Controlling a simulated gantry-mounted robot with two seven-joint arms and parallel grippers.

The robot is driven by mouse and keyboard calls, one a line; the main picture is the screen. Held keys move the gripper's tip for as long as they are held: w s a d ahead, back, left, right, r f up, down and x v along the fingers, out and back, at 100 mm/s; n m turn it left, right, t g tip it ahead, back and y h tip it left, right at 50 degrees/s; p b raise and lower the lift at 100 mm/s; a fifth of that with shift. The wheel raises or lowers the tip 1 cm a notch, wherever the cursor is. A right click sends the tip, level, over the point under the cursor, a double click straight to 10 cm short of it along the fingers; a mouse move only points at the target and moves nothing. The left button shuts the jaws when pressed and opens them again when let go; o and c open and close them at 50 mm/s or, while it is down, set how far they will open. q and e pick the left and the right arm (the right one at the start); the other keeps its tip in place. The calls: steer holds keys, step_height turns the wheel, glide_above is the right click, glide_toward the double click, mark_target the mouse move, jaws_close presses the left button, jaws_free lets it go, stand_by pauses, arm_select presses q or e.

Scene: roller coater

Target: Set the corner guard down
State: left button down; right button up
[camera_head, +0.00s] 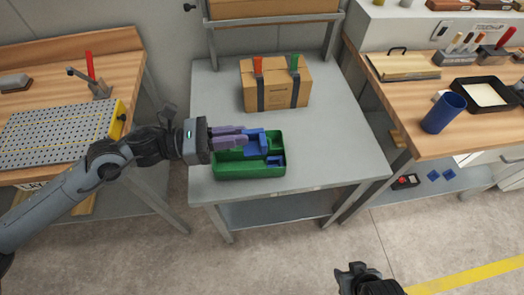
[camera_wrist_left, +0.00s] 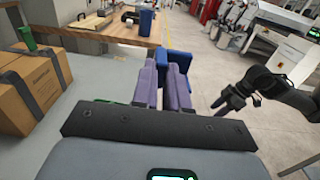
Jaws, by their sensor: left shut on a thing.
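My left gripper (camera_head: 240,137) reaches in from the left with its purple fingers over the green tray (camera_head: 247,171). It is shut on a blue corner guard (camera_head: 257,143), held over or within the tray; whether the guard touches the tray I cannot tell. In the left wrist view the guard (camera_wrist_left: 180,60) shows beyond the fingers (camera_wrist_left: 167,88). Another blue piece (camera_head: 275,161) lies in the tray's right compartment. In the left wrist view my right gripper (camera_wrist_left: 225,104) hangs away to the right with nothing visible in it; its finger gap is unclear.
A strapped cardboard box (camera_head: 275,85), with an orange and a green piece on its top edge, stands behind the tray on the grey table (camera_head: 335,150). The table is clear to the right. A blue cup (camera_head: 444,113) stands on the right bench, a perforated plate (camera_head: 58,132) on the left.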

arm_select(q)
steer(key=w+a+f+b, duration=0.2)
steer(key=w+a+f, duration=0.5)
steer(key=f, duration=0.4)
steer(key=shift+w+a, duration=0.35)
steer(key=shift+w, duration=0.4)
steer(key=shift+b, duration=0.3)
steer(key=shift+f, duration=0.1)
steer(key=c, duration=1.1)
jaws_free()
steer(key=shift+c, duration=0.2)
